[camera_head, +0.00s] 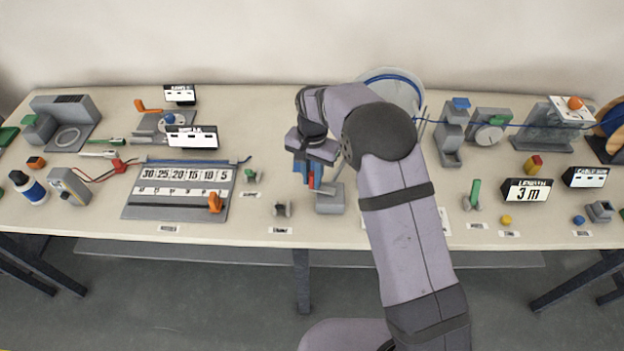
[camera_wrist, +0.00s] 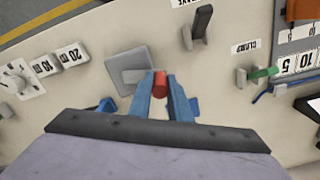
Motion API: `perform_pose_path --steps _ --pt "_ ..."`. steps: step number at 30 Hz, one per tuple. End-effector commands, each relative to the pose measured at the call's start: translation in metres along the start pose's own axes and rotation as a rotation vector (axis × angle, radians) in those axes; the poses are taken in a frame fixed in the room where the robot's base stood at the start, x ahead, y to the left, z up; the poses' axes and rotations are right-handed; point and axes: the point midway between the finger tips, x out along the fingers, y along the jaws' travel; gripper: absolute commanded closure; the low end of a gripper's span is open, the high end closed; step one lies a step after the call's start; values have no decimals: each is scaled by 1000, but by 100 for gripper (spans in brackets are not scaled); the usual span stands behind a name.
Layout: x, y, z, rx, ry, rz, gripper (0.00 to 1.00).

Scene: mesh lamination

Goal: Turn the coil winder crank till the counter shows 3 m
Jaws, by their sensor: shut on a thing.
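My gripper (camera_wrist: 163,100) has its blue fingers shut on a red cylindrical handle (camera_wrist: 160,82). The handle also shows in the head view (camera_head: 311,182), in front of the arm's wrist. Beside it is a grey block (camera_head: 330,203), also in the wrist view (camera_wrist: 125,77). The winder's round pale drum with blue cable (camera_head: 393,80) stands at the back, partly hidden by my arm. Its link to the red handle is hidden. The counter (camera_head: 527,190) stands at the right with a "LENGTH" heading and reads 3 m.
Blue cable runs from the drum to the right past grey stands (camera_head: 490,126) to a spool (camera_head: 612,122). A numbered board (camera_head: 130,207) lies left of my gripper. A green-handled lever (camera_head: 474,195) stands to the right. Small bare patches lie along the bench front.

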Motion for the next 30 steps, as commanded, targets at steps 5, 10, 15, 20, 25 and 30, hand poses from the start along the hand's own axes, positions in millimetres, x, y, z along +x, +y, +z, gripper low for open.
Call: perform_pose_path --steps 5,10,15,20,25,30 --pt "-2 -2 -4 55 4 -4 100" --pt "-2 -2 -5 76 4 -4 100" --pt "-2 -2 -6 79 5 -4 100" --pt "-2 -2 -6 78 5 -4 100" --pt "-1 -1 -5 78 4 -3 64" --pt "-1 -1 -5 78 2 -2 64"
